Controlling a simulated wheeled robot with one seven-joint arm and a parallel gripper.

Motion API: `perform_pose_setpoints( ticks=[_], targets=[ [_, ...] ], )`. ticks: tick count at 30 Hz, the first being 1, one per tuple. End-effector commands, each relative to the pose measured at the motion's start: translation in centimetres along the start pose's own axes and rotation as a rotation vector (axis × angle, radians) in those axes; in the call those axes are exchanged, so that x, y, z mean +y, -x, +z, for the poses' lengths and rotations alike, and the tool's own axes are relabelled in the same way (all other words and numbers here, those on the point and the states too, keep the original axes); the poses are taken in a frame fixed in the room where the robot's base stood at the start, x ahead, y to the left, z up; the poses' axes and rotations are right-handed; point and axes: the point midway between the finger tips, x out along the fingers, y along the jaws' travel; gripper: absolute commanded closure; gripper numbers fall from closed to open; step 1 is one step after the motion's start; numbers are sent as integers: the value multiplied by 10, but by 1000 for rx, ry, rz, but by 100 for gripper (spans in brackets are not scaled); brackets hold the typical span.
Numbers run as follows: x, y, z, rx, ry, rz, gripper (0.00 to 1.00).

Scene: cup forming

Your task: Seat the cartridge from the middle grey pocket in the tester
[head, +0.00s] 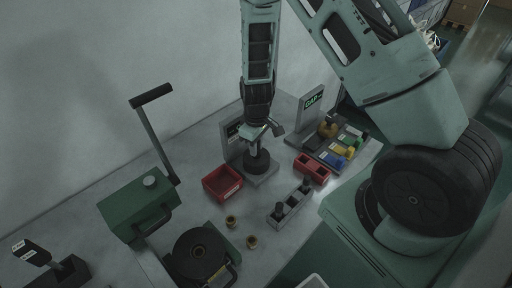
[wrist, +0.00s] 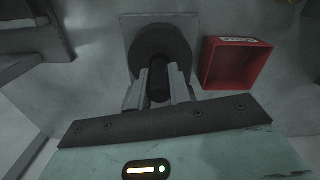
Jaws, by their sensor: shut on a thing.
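My gripper (head: 258,146) points down over a round black socket block (head: 264,166) on a grey base with an upright panel, which looks like the tester. In the wrist view my gripper (wrist: 159,88) is shut on a dark cylindrical cartridge (wrist: 159,78). The cartridge stands between the fingers, in line with the socket block (wrist: 178,43). I cannot tell how deep it sits in the block. The grey pocket block (head: 291,208) shows dark cartridges in its near-left pocket (head: 279,210) and far-right pocket (head: 306,185). Its middle pocket looks empty.
A red open bin (head: 222,183) stands close left of the tester and shows in the wrist view (wrist: 236,64). A red two-pocket block (head: 312,168) and a display stand (head: 311,108) are at right. Two brass cups (head: 231,221) and a green lever press (head: 140,207) are nearer left.

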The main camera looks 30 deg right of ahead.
Motion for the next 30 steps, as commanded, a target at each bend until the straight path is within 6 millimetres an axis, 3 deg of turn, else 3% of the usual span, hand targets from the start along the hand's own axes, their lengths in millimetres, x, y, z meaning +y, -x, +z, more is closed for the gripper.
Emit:
perform_pose_setpoints(
  ticks=[5,28,29,30],
  targets=[
    [0,-15,0,1,-1,0,100],
    [-1,-32,0,-1,0,0,100],
    [-1,-32,0,-1,0,0,78],
    [-1,-32,0,0,0,1,66]
  ],
)
